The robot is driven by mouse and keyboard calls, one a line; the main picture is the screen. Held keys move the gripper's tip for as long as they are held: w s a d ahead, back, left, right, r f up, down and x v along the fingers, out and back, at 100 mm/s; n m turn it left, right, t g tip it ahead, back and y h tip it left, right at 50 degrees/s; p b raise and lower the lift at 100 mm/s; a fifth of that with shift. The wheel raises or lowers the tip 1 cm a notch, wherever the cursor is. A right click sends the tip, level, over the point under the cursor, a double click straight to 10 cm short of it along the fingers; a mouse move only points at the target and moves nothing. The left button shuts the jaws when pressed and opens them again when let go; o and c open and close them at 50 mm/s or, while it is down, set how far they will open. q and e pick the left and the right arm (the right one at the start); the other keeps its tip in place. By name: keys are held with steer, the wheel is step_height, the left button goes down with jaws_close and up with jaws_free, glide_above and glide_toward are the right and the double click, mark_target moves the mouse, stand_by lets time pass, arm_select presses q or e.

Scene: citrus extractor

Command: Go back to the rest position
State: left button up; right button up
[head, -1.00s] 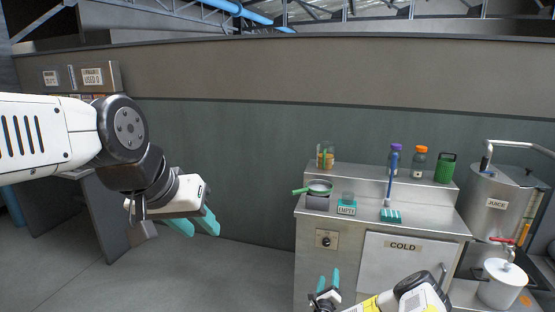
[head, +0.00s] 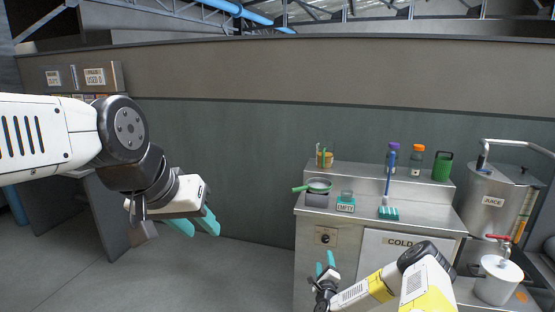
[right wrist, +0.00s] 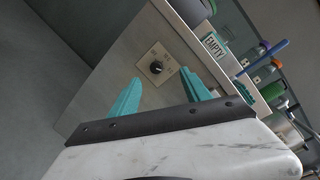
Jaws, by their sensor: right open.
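My left gripper (head: 196,225) is at the left of the head view, its teal fingers spread apart over bare floor, with nothing between them. My right gripper (head: 326,264) is low in the head view, in front of the steel counter (head: 312,236). Its two teal fingers point up and stand apart. In the right wrist view the same gripper (right wrist: 160,92) is open and empty, with the counter's front and its black knob (right wrist: 155,67) beyond the fingers.
A JUICE tank (head: 490,203) and white pot (head: 497,281) stand right.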

steer(key=w+a+r+n+g+y, duration=0.25)
steer(key=r+n, duration=0.45)
steer(key=r, duration=0.4)
steer(key=w+a+r+n+g+y, duration=0.1)
steer(key=a+r+n+g+y, duration=0.15)
steer(key=r+n, duration=0.75)
steer(key=s+r+n+g, duration=0.1)
steer(key=s+r, duration=0.2)
steer(key=r, duration=0.3)
steer(key=s+r+g, duration=0.1)
steer(key=s+r, duration=0.2)
steer(key=r, duration=0.2)
steer(key=s+d+r+n+g+h, duration=0.1)
steer(key=s+r+n, duration=0.1)
steer(key=s+r, duration=0.6)
steer(key=s+r+n+g+h, duration=0.1)
steer(key=s+r+n, duration=0.3)
steer(key=s, duration=0.7)
steer(key=s+r+n+g+y, duration=0.1)
steer(key=s+r+n+g, duration=0.1)
steer(key=s, duration=1.7)
steer(key=shift+s+a+r, duration=0.2)
steer(key=shift+s+r, duration=0.05)
steer(key=shift+r, duration=0.15)
